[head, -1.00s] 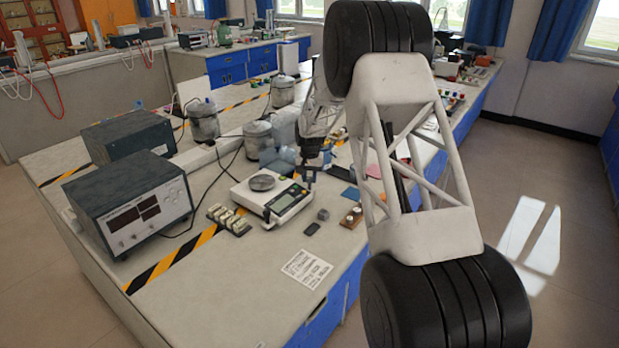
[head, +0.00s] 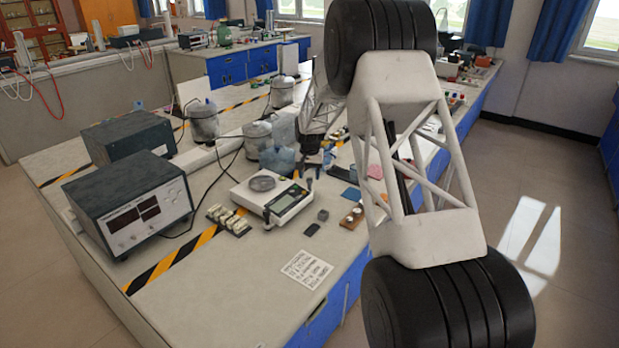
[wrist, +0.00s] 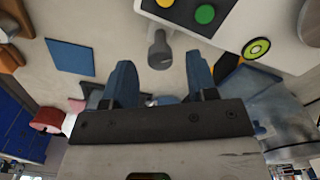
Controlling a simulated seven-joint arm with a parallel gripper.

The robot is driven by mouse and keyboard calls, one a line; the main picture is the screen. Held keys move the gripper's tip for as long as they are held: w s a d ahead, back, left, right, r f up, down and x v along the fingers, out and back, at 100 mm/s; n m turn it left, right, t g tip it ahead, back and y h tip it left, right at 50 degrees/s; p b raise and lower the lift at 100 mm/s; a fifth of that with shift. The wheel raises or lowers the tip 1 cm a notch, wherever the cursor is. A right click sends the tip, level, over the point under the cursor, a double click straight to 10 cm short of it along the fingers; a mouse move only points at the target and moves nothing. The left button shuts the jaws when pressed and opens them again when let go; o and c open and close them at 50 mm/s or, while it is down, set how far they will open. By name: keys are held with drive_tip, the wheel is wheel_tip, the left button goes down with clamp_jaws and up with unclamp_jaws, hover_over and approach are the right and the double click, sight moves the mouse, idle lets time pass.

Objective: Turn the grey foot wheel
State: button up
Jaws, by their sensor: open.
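The grey foot wheel (wrist: 159,50) shows in the wrist view as a short grey cylinder at the edge of the white balance. My gripper (wrist: 160,80) is open, with its two blue fingers apart. The wheel appears ahead of the gap between the fingertips, and neither finger visibly touches it. In the head view the white balance (head: 292,207) stands on the bench, with a round grey pan (head: 262,184) and a display. My gripper (head: 311,178) is just past its right corner there. I cannot make out the wheel in the head view.
A small grey block (head: 323,215), a dark flat piece (head: 311,230) and a wooden piece with knobs (head: 352,217) lie right of the balance. A blue square (wrist: 70,57) lies left in the wrist view. Glassy containers (head: 278,158) stand close behind my gripper.

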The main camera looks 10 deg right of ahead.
sight(309, 179)
drive_tip(key=shift+r, duration=3.1)
drive_tip(key=shift+s+r, duration=0.3)
drive_tip(key=shift+r, duration=0.15)
drive_tip(key=s+d+r, duration=0.1)
drive_tip(key=s+r, duration=0.5)
drive_tip(key=s, duration=0.4)
drive_tip(key=s+r+n+t, duration=0.1)
drive_tip(key=s+r, duration=0.5)
drive_tip(key=s, duration=0.4)
drive_tip(key=s+d+r, duration=0.1)
drive_tip(key=s+r, duration=0.6)
drive_tip(key=s, duration=0.3)
drive_tip(key=s+f+n+t, duration=0.1)
drive_tip(key=s+f+n, duration=0.1)
drive_tip(key=s, duration=3.2)
drive_tip(key=shift+s+d+f+t, duration=0.3)
drive_tip(key=shift+d+f, duration=0.1)
drive_tip(key=shift+d, duration=0.05)
